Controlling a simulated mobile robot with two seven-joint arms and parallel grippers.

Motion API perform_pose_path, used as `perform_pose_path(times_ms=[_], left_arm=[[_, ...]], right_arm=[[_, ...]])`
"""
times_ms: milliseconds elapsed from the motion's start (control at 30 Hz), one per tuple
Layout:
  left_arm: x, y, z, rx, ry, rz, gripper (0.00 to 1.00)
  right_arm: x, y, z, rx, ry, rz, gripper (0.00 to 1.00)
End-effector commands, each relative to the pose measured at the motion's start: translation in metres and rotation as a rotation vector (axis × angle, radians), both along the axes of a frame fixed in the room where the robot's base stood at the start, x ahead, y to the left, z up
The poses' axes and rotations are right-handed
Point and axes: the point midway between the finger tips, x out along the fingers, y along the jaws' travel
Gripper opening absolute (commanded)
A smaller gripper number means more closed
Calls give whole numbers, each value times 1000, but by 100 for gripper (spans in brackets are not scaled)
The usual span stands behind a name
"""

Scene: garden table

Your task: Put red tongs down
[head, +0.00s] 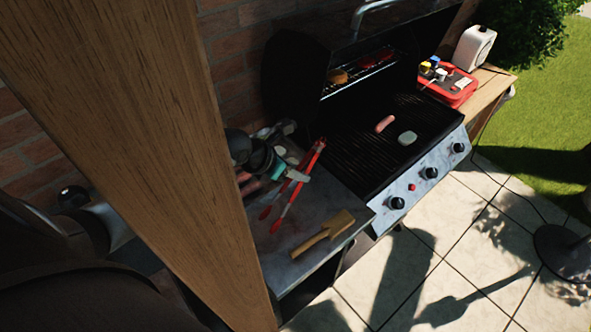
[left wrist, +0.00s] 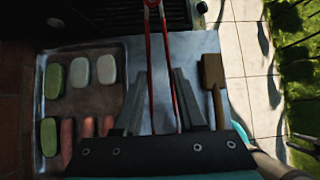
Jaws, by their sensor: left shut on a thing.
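The red tongs (head: 288,206) lie within my left gripper (head: 291,174), above the grey side shelf (head: 332,200) left of the grill. In the left wrist view, the tongs (left wrist: 167,50) run lengthwise between the two fingers of my left gripper (left wrist: 160,73), which is shut on them. Their two arms are spread apart towards the wrist. Whether the tongs touch the shelf I cannot tell. My right gripper is in neither view.
A wooden-handled scraper or brush (head: 326,232) lies at the shelf's front edge. A tray (left wrist: 110,95) with several green and pale pieces and sausages is on the left in the wrist view. The open grill (head: 375,150) holds a sausage. A wooden post (head: 130,120) blocks the left.

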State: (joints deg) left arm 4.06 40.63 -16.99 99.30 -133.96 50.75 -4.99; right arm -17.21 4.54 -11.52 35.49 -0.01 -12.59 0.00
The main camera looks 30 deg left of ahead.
Motion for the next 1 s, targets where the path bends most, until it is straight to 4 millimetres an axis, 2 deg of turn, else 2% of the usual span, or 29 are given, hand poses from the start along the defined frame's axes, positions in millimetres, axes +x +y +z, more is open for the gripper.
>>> perform_pose_path(times_ms=[633,667,900,1000], left_arm=[[0,0,-12,1,1,1,33],[0,0,-12,1,2,0,43],[0,0,-12,0,1,0,70],[0,0,-11,0,1,0,70]], right_arm=[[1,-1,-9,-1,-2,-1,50],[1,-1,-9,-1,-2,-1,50],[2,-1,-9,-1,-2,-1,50],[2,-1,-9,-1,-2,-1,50]])
